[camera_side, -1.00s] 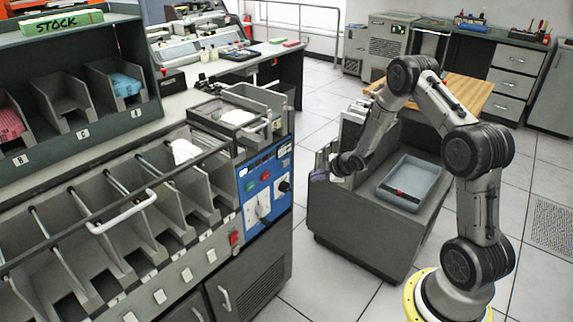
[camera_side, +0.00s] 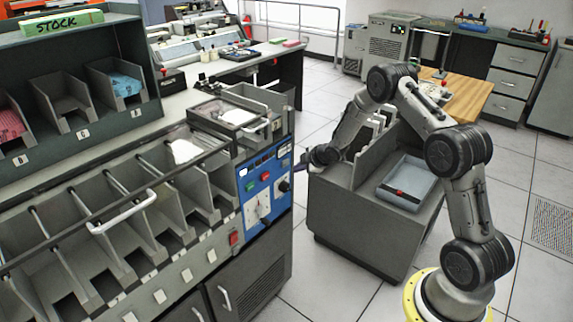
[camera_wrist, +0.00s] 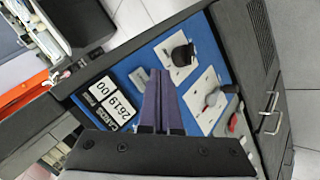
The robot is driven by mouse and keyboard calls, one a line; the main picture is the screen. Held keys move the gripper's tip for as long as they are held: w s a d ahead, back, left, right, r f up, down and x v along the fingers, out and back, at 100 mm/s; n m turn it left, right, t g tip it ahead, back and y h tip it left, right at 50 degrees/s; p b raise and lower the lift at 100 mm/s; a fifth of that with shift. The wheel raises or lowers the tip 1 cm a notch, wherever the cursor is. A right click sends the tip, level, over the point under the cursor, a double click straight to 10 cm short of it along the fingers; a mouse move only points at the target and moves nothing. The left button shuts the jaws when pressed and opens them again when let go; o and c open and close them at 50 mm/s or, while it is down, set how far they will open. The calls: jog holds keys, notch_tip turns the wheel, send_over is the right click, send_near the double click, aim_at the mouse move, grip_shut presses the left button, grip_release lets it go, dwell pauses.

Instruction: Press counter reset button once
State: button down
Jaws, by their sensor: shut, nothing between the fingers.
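The blue control panel (camera_side: 262,188) is on the end of the grey card machine. My gripper (camera_side: 301,166) is shut and empty, close to the panel's right edge in the side view. In the wrist view, my gripper's purple-grey fingers (camera_wrist: 161,72) point at the panel between counter and knob. Contact cannot be told.
A black knob (camera_wrist: 182,55) and a lever switch (camera_wrist: 211,97) are close to the fingers. Green (camera_side: 251,185) and red (camera_side: 265,176) buttons are also on the panel. A grey cart with a blue-grey tray (camera_side: 408,205) stands under my arm.

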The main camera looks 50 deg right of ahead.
jog(key=shift+w, duration=0.75)
jog(key=shift+w, duration=0.1)
dwell(1.5)
jog(key=shift+w, duration=0.3)
jog(key=shift+w, duration=0.45)
dwell(0.9)
jog(key=shift+s, duration=0.85)
jog(key=shift+s, duration=2.55)
